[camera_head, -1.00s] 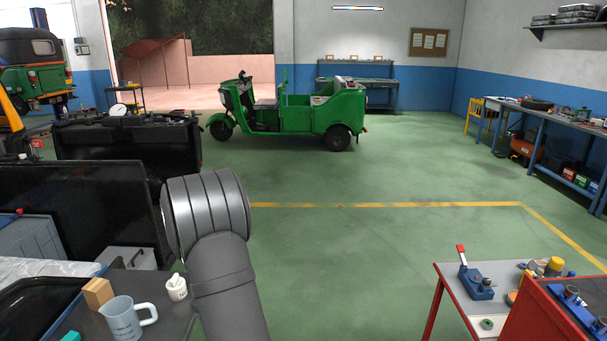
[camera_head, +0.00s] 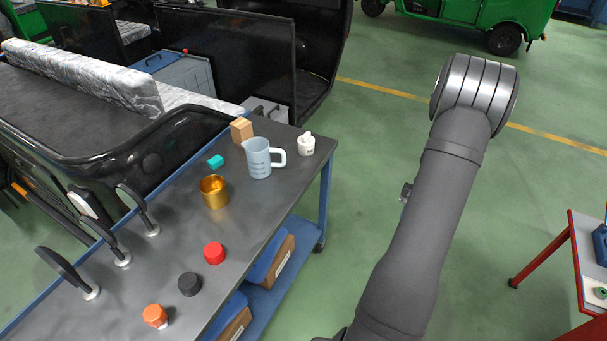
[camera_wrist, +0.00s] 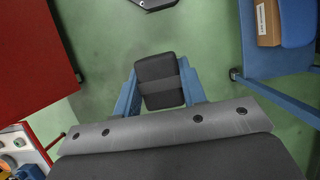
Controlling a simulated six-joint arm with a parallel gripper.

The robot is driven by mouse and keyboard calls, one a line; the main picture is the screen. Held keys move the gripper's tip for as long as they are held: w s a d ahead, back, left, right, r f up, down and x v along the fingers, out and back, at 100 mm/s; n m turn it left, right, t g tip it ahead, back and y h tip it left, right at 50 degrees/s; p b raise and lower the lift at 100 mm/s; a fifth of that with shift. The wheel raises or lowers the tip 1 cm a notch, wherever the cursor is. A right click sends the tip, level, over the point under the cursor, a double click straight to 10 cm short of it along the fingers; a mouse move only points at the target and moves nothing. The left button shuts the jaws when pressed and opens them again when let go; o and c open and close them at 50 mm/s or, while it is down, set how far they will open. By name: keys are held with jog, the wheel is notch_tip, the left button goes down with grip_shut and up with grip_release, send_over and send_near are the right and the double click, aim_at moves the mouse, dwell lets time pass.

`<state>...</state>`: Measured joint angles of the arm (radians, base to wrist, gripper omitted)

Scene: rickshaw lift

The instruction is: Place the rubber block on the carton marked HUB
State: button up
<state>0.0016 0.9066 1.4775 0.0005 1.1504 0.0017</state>
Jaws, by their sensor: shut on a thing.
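In the wrist view, my gripper (camera_wrist: 160,84) has its blue fingers shut on a dark rubber block (camera_wrist: 158,68), held over the green floor. The block and gripper do not show in the head view. Two brown cartons stand on the blue lower shelf of the trolley: one with a white label strip (camera_head: 284,262), and another nearer (camera_head: 236,326). A brown carton (camera_wrist: 268,24) also shows at the wrist view's top right, apart from the block. I cannot read HUB on any carton.
The trolley's grey top (camera_head: 245,220) overhangs the cartons. It carries a jug (camera_head: 258,158), a gold cup (camera_head: 213,192), a wooden block (camera_head: 241,130) and several caps. Blue bins (camera_head: 264,262) stand beside the cartons. A red cabinet (camera_wrist: 32,45) is left in the wrist view.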

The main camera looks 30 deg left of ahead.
jog(key=shift+a, duration=0.1)
jog(key=s+a+r, duration=0.2)
jog(key=s+a, duration=0.3)
jog(key=a, duration=0.6)
jog(key=s+a+r, duration=0.3)
jog(key=s+a, duration=0.2)
jog(key=a, duration=0.6)
jog(key=s+a+r, duration=0.2)
jog(key=s+a, duration=0.4)
jog(key=a, duration=0.6)
jog(key=s+a+r, duration=0.2)
jog(key=s+a, duration=0.2)
jog(key=s, duration=0.7)
jog(key=s+a+r, duration=0.2)
jog(key=s+a, duration=0.2)
jog(key=s, duration=0.6)
jog(key=s+a+r, duration=0.2)
jog(key=s+a, duration=0.2)
jog(key=s, duration=0.7)
jog(key=s+a+f, duration=0.1)
jog(key=s+f, duration=0.1)
jog(key=s, duration=0.1)
jog(key=s+a+f, duration=0.1)
jog(key=s+f, duration=0.1)
jog(key=s, duration=0.2)
jog(key=s+a+f, duration=0.1)
jog(key=s+f, duration=0.2)
jog(key=shift+s+a, duration=0.35)
jog(key=shift+a, duration=0.05)
jog(key=shift+f, duration=2)
